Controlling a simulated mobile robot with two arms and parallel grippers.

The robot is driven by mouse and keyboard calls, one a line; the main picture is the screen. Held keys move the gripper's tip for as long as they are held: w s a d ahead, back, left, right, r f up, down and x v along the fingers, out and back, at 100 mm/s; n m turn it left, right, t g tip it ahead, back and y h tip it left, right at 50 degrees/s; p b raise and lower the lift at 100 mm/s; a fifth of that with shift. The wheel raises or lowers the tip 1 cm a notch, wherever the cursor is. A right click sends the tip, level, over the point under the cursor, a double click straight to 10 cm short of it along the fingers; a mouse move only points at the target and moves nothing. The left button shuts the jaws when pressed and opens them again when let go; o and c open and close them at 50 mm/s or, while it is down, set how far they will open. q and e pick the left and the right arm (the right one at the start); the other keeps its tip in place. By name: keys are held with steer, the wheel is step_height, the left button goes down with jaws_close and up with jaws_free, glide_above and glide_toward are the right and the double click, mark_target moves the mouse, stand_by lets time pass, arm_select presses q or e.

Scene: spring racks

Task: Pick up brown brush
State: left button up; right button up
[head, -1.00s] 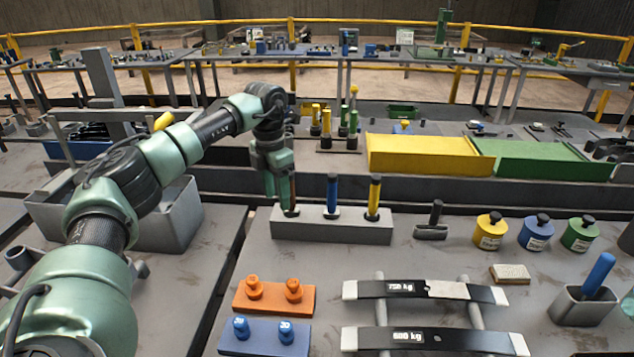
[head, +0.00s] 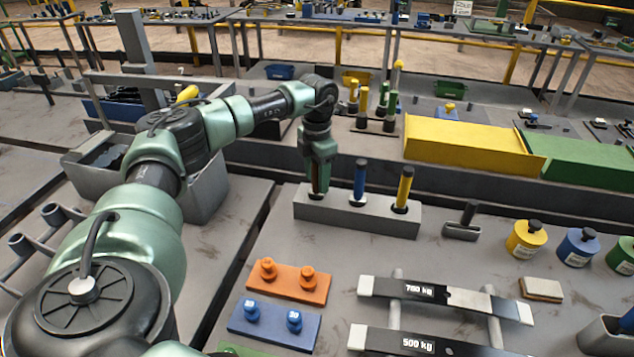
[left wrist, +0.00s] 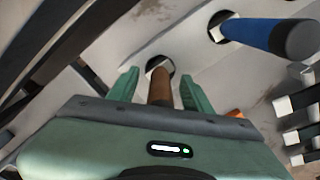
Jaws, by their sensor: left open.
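The brown brush (left wrist: 160,87) stands with its handle up in the leftmost hole of the grey rack block (head: 357,216). In the left wrist view its handle is between the two green fingers, with gaps showing at both sides. My left gripper (head: 319,188) points down over that hole and hides most of the brush in the head view. It is open around the handle. The right gripper is not in view.
A blue-handled tool (head: 360,181) and a yellow-handled tool (head: 403,188) stand in the same block, the blue one close beside my gripper. An orange plate (head: 287,284) with pegs lies in front. Yellow (head: 470,146) and green bins stand behind.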

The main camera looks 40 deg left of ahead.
arm_select(q)
steer(key=shift+f, duration=0.5)
steer(key=shift+s, duration=0.1)
steer(key=shift+c, duration=0.3)
jaws_close()
steer(key=shift+r, duration=0.1)
steer(key=shift+r, duration=0.5)
step_height(320, 180, up, 19)
steer(key=b, duration=0.2)
